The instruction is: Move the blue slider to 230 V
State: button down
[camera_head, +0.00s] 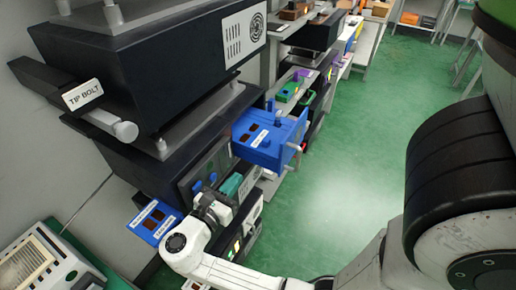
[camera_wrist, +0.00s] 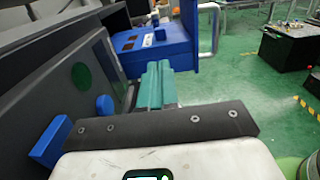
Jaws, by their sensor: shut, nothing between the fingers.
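My gripper (camera_head: 231,184) has teal fingers that are together and empty; they show in the wrist view (camera_wrist: 157,82). It stands in front of a dark panel (camera_head: 190,176) on the lower black cabinet. In the wrist view a blue block (camera_wrist: 50,142) and a round blue knob (camera_wrist: 104,105) stick out of this panel, left of the fingers and apart from them. I cannot tell for certain which is the blue slider. A dark green disc (camera_wrist: 82,76) is on the panel above them. No 230 V mark is readable.
A blue box (camera_head: 262,146) with a handle juts out just beyond the fingers. A blue label plate (camera_head: 155,221) sticks out at lower left. A "TIP BOLT" lever (camera_head: 82,95) projects from the upper cabinet. The green floor (camera_head: 345,160) to the right is clear.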

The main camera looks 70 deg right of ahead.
aim_at(265, 144)
jog(key=shift+d, duration=0.1)
jog(key=b+x, duration=0.4)
jog(key=x, duration=0.8)
jog(key=shift+s+d+f+b, duration=0.15)
jog(key=shift+s+d+b, duration=0.05)
jog(key=shift+d+b, duration=0.1)
jog(key=shift+s+d, duration=0.1)
jog(key=shift+d, duration=0.75)
jog(key=shift+x, duration=2.05)
jog(key=shift+s, duration=0.1)
jog(key=b+v, duration=0.2)
jog(key=v, duration=0.9)
